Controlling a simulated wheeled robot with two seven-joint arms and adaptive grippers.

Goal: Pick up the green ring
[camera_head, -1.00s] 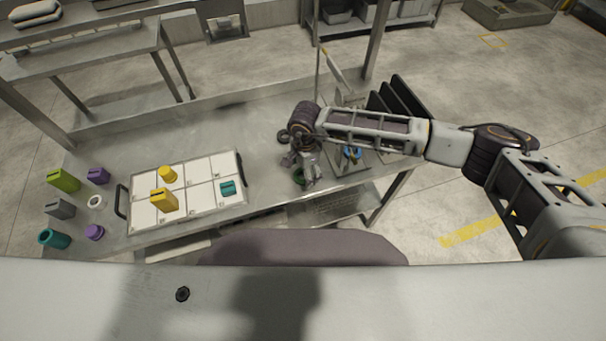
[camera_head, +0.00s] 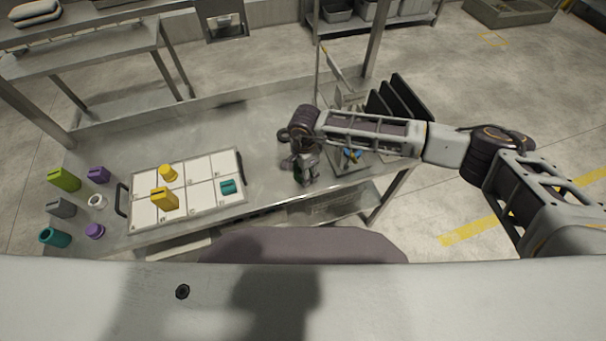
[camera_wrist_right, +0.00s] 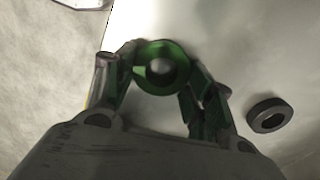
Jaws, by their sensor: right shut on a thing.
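The green ring (camera_wrist_right: 172,52) is between the fingers of my right gripper (camera_wrist_right: 158,75) in the right wrist view. The fingers are shut on it from both sides, and its round hole faces the camera. In the head view my right gripper (camera_head: 305,170) is low over the right part of the metal table, right of the white tray. Only a small bit of green shows there, as the gripper hides most of the ring. I cannot tell whether the ring still touches the table. My left gripper is not in view.
A dark ring (camera_wrist_right: 269,115) lies on the table close to the right gripper. The white gridded tray (camera_head: 216,206) holds yellow and teal pieces. Several coloured pieces stand left of it. A black rack (camera_head: 405,97) stands at the table's right end, beside blue and yellow items.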

